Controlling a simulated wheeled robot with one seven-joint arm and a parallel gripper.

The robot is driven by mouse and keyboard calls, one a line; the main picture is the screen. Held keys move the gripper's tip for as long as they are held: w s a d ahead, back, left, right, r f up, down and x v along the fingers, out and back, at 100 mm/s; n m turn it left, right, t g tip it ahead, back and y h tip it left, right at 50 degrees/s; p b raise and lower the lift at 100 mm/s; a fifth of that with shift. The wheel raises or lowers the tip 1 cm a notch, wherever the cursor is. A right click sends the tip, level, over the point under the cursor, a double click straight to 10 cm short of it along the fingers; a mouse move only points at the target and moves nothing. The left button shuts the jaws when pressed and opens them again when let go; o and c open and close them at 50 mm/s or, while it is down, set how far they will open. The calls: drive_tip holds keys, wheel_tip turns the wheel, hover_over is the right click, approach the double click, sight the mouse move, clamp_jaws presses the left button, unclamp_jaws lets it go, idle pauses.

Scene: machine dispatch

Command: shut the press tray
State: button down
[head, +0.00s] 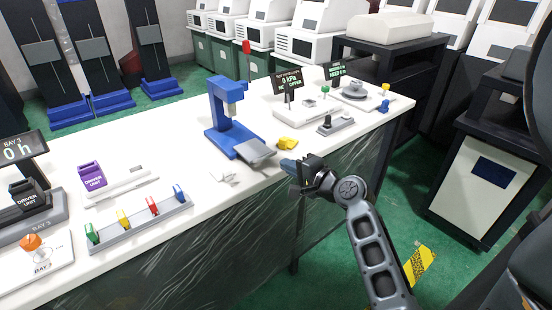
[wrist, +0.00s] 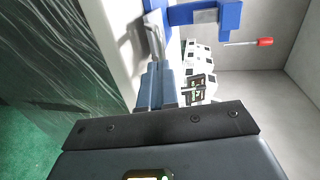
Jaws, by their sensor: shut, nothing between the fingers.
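The blue press (head: 222,118) stands on the white bench. Its grey tray (head: 256,151) sticks out at the front, toward the bench edge. In the wrist view, the blue press frame (wrist: 229,18) is at the top and the grey tray (wrist: 153,35) appears just beyond my fingertips. My gripper (head: 284,163) is shut and empty, to the right of the tray's outer end, near the bench's front edge. The blue-grey fingers (wrist: 155,78) lie together in the wrist view. I cannot tell whether the fingertips touch the tray.
A yellow piece (head: 287,143) lies right of the press, with a small white object (head: 223,177) at left. A rack with coloured handles (head: 139,221) is farther left. A control box (head: 335,125) and signs (head: 288,84) stand right. The aisle below the bench edge is open.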

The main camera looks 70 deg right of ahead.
approach(256, 151)
drive_tip(key=shift+s+a+r+p, duration=0.2)
drive_tip(key=shift+a+r+p, duration=0.15)
drive_tip(key=shift+a+r, duration=0.1)
drive_tip(key=x, duration=0.3)
drive_tip(key=r+x, duration=0.1)
drive_tip(key=x, duration=0.3)
drive_tip(key=r+x, duration=0.1)
drive_tip(key=x, duration=0.2)
drive_tip(key=shift+w+d, duration=0.25)
drive_tip(key=shift+d, duration=0.05)
drive_tip(key=shift+w+d+r+b, duration=0.15)
drive_tip(key=shift+w+b, duration=0.15)
